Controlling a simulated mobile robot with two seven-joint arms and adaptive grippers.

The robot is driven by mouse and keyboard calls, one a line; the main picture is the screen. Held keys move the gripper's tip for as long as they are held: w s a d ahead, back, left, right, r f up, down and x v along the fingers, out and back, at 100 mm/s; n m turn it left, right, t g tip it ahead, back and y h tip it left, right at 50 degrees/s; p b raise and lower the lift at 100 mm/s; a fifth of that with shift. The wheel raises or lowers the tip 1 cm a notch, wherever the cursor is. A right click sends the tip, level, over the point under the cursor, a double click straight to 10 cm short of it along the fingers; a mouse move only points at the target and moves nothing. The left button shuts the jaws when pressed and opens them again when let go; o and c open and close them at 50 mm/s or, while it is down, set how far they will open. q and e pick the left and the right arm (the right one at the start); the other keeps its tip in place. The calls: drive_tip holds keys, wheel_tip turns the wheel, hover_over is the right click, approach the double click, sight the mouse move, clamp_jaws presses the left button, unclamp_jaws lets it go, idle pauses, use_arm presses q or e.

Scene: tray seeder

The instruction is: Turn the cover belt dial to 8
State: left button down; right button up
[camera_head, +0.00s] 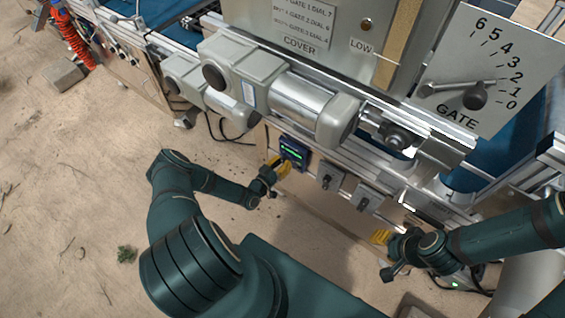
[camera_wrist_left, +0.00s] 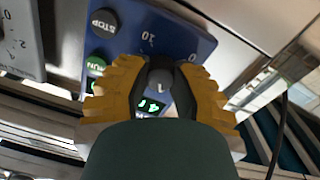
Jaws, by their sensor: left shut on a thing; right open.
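The blue control box (camera_head: 294,152) with a green-lit display sits on the front of the machine below the COVER housing. In the left wrist view the blue box (camera_wrist_left: 196,44) shows a STOP button (camera_wrist_left: 103,23), a green RUN button (camera_wrist_left: 95,66) and scale marks 10 and 0. A dark dial knob (camera_wrist_left: 160,76) stands between the yellow fingers of my left gripper (camera_head: 281,166), which is shut on it. The lit display (camera_wrist_left: 150,107) is partly hidden and its digits are unclear. My right gripper (camera_head: 381,237) is open and apart from the machine's front, lower right.
Two grey switch boxes, one nearer (camera_head: 330,176) and one further right (camera_head: 366,197), line the front to the right of the blue box. A GATE plate (camera_head: 490,75) with a lever is at upper right. A grey motor (camera_head: 300,100) overhangs the blue box. Open floor lies left.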

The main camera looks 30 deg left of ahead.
use_arm(q)
drive_tip(key=shift+m, duration=0.4)
drive_tip(key=m, duration=0.4)
drive_tip(key=shift+m, duration=0.3)
drive_tip(key=m, duration=0.4)
drive_tip(key=shift+r+p, duration=0.1)
drive_tip(key=shift+p, duration=0.3)
drive_tip(key=m+p, duration=0.1)
drive_tip(key=m, duration=0.4)
drive_tip(key=shift+w+m+y, duration=0.1)
drive_tip(key=shift+m+y, duration=0.2)
drive_tip(key=m+p, duration=0.1)
drive_tip(key=m, duration=0.4)
drive_tip(key=shift+a, duration=0.1)
drive_tip(key=shift+m+y, duration=0.3)
drive_tip(key=shift+m, duration=0.1)
drive_tip(key=c, duration=0.7)
unclamp_jaws()
